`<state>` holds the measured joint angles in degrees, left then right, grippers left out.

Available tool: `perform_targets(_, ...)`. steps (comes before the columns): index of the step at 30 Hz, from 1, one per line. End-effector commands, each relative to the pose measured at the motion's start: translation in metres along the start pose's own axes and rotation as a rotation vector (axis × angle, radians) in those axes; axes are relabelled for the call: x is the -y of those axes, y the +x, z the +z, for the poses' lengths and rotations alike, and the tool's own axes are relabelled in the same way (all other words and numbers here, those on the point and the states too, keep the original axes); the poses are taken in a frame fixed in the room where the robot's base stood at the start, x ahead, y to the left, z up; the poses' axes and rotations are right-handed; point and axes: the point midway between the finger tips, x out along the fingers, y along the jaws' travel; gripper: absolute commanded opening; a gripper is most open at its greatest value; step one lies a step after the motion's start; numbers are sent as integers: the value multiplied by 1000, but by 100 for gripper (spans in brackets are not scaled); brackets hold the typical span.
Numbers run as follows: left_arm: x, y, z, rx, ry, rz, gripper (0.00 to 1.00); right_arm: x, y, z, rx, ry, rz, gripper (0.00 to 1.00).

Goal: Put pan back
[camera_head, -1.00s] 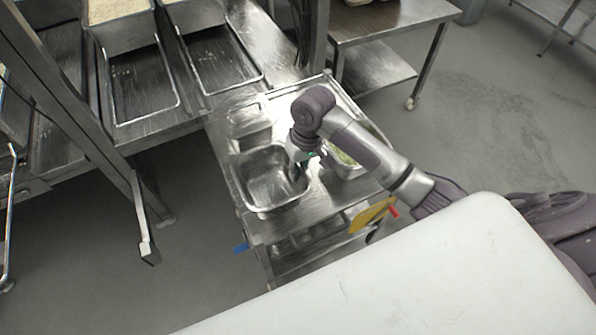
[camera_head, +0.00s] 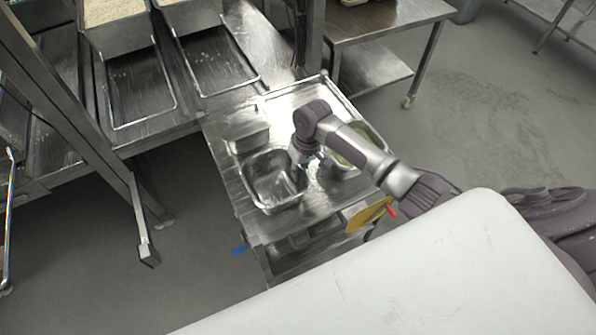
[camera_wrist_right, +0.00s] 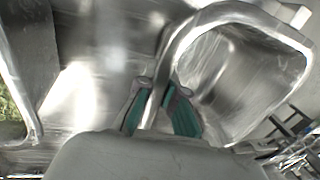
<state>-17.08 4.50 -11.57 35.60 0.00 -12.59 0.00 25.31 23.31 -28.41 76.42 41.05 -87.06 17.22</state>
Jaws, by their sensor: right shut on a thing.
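The steel pan (camera_head: 272,188) is at the front left of the small steel cart top in the head view; it looks empty. In the right wrist view the pan (camera_wrist_right: 245,85) fills the right side, with its rim running between the green-padded fingers. My right gripper (camera_head: 303,163) reaches down at the pan's right edge. In the wrist view the gripper (camera_wrist_right: 160,105) is shut on the pan's rim. Whether the pan's base touches the cart top cannot be told. My left gripper is not in view.
A smaller steel pan (camera_head: 247,135) stands behind it on the cart. A pan with green contents (camera_head: 364,150) stands right, partly hidden by my arm. A steel counter (camera_head: 160,118) with rice pans lies back left. A white surface (camera_head: 420,275) fills the front.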

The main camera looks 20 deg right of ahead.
Motion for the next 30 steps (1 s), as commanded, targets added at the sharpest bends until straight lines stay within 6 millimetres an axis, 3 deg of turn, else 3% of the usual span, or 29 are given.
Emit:
perform_targets(1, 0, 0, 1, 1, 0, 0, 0, 0, 2, 0, 1, 0, 0, 7)
perform_targets(6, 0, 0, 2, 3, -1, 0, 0, 0, 1, 0, 1, 0, 0, 31)
perform_targets(17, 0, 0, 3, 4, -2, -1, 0, 0, -5, -1, -2, 0, 0, 31)
perform_targets(30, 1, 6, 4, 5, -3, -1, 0, 0, -89, -1, -3, -1, 0, 31)
